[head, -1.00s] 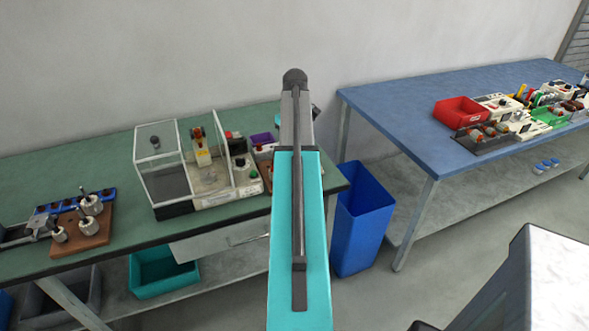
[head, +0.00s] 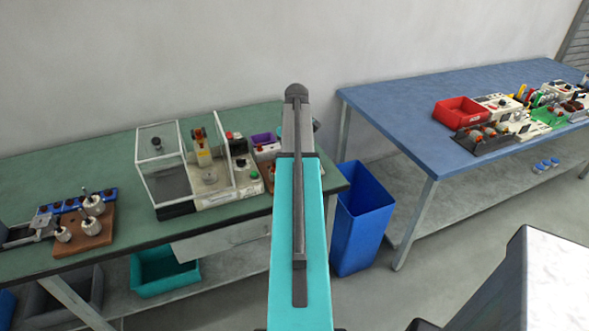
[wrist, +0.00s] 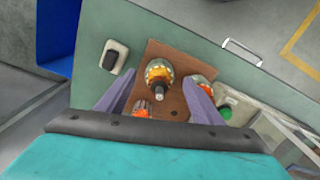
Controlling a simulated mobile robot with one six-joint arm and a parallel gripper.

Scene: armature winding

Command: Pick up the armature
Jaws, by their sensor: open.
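In the wrist view several armatures with orange-copper windings stand on a brown board (wrist: 178,106) on the green bench. The most central armature (wrist: 158,74) stands upright, just beyond my fingertips and roughly in line with the gap between them. A second armature (wrist: 201,84) is by the right finger, and a third (wrist: 142,110) shows partly near the left finger. My gripper (wrist: 158,98) is open and empty, above the board. In the head view my arm hides the gripper and most of this board.
A white-and-black device (wrist: 114,56) lies left of the board, and a green button (wrist: 225,112) is to its right. The green bench (head: 100,160) holds a clear-walled machine (head: 165,165) and a brown block with metal cylinders (head: 84,236). A blue bin (head: 362,220) stands beside the bench.

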